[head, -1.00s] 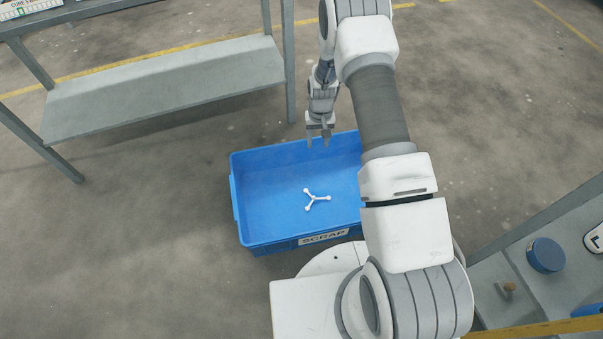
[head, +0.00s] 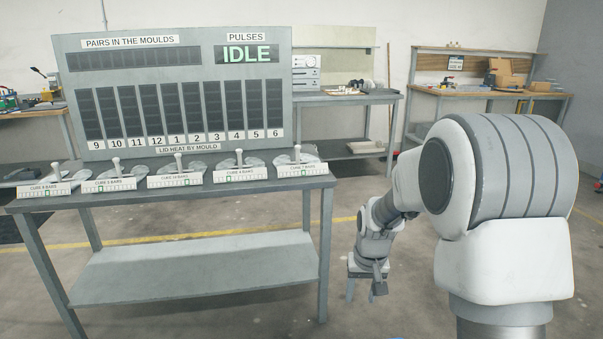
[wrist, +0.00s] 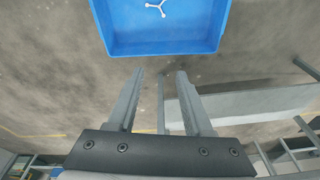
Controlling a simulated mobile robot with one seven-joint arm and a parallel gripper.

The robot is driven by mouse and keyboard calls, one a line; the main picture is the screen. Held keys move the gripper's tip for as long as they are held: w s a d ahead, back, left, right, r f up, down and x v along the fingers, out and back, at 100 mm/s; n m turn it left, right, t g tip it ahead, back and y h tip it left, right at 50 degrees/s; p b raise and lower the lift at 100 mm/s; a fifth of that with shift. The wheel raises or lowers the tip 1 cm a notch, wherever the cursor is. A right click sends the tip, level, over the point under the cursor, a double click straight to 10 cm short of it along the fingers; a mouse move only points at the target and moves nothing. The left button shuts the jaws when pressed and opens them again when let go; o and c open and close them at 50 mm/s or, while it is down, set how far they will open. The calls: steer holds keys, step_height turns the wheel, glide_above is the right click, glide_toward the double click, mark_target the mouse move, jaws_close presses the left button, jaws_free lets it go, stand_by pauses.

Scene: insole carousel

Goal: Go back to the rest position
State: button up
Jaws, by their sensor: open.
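My gripper (head: 366,291) hangs low in the head view, right of the grey table and above the concrete floor. In the wrist view my gripper (wrist: 160,76) shows two fingers apart with nothing between them. The blue scrap bin (wrist: 168,48) lies beyond the fingertips at the top of the wrist view. A white three-armed piece (wrist: 156,8) lies inside it. In the head view the bin is almost wholly out of the picture.
A grey table (head: 200,194) with a lower shelf (head: 190,265) stands at left. It bears several labelled levers and a board (head: 175,95) reading IDLE. Workbenches (head: 490,93) stand at the back right. Floor between them is clear.

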steer(key=s+r+t, duration=0.1)
steer(key=s+r, duration=0.4)
steer(key=r, duration=0.4)
steer(key=s+r+t, duration=0.1)
steer(key=s+r, duration=0.4)
steer(key=s, duration=0.6)
steer(key=s+r+t, duration=0.2)
steer(key=s+r, duration=0.3)
steer(key=s, duration=0.6)
step_height(320, 180, up, 22)
steer(key=p, duration=2.2)
steer(key=shift+w+d, duration=0.2)
steer(key=shift+w, duration=0.05)
